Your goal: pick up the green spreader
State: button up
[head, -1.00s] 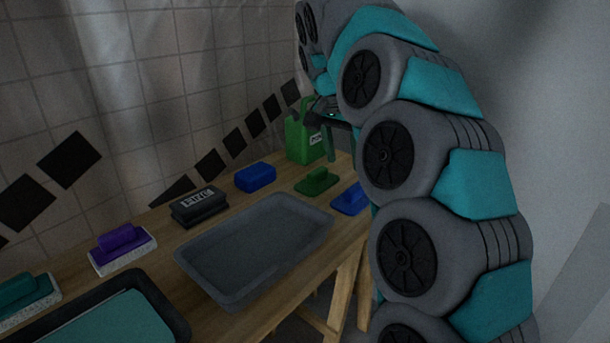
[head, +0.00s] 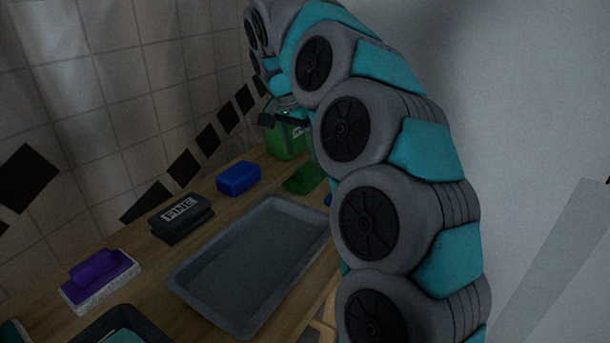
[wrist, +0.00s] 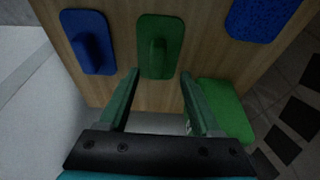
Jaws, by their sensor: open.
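The green spreader (head: 303,180) lies on the wooden table, behind the far right corner of the grey tray and partly hidden by my arm in the head view. In the wrist view the green spreader (wrist: 160,45) is a flat green plate with a raised handle, just beyond the fingertips and roughly centred between them. My gripper (wrist: 159,76) is open and empty, and its fingers point at the spreader. I see no contact. In the head view my gripper (head: 287,118) is above the far end of the table, mostly hidden by the arm.
A green canister (wrist: 228,108) stands right of my fingers in the wrist view. A blue spreader (wrist: 88,42) and a blue block (wrist: 262,18) flank the green one. A grey tray (head: 190,281), black block (head: 181,218) and purple-topped float (head: 98,279) are on the table.

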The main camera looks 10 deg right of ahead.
aim_at(306, 166)
jog(key=shift+x, duration=2)
jog(key=shift+s+d, duration=0.1)
jog(key=shift+d, duration=0.05)
grip_shut()
